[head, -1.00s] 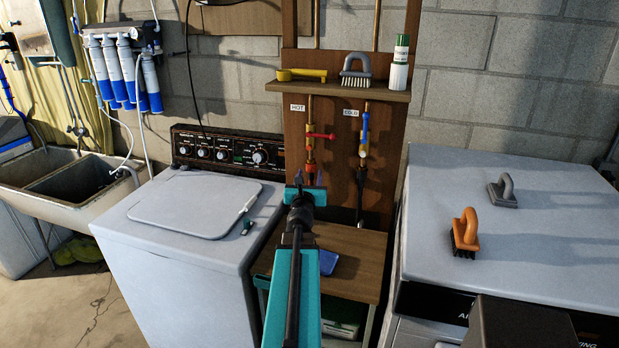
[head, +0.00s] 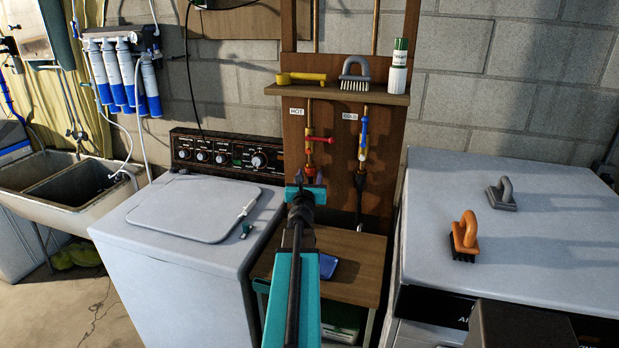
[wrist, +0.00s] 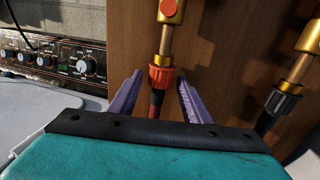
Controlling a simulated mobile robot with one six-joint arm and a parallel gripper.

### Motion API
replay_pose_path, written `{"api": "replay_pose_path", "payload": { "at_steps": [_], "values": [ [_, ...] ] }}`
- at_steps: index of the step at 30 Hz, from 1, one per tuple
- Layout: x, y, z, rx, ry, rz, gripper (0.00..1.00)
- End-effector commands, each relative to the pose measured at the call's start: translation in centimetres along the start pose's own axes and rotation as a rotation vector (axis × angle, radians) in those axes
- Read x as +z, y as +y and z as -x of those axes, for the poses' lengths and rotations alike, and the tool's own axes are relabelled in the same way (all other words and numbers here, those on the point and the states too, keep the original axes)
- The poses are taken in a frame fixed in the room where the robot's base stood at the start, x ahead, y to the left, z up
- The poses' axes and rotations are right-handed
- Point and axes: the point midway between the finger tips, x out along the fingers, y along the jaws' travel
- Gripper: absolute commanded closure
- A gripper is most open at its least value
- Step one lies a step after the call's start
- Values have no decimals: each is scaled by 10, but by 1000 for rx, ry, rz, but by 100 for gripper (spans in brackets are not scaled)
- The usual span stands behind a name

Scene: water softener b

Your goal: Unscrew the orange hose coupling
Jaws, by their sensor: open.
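The orange hose coupling (wrist: 161,78) joins a dark red hose below to the brass fitting above, under the HOT valve with the red handle (head: 320,139). In the wrist view it sits between the two purple fingers of my gripper (wrist: 157,92), which are open with a gap on each side. In the head view my gripper (head: 308,182) is in front of the wooden board, below the HOT valve, and it hides most of the coupling. I cannot tell how far the fingertips are from the board.
The COLD pipe with a blue handle (head: 364,138) and a black coupling (wrist: 284,101) stands close on the right. A washer (head: 170,265) is at left, a white machine (head: 560,230) at right.

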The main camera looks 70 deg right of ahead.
Motion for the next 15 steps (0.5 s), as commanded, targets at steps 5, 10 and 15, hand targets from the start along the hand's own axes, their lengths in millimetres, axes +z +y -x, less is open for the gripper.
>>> {"api": "replay_pose_path", "payload": {
  "at_steps": [5,10,15],
  "values": [
    [5,0,0,0,0,0,56],
    [8,0,0,0,0,0,56],
    [7,0,0,0,0,0,56]
  ]
}}
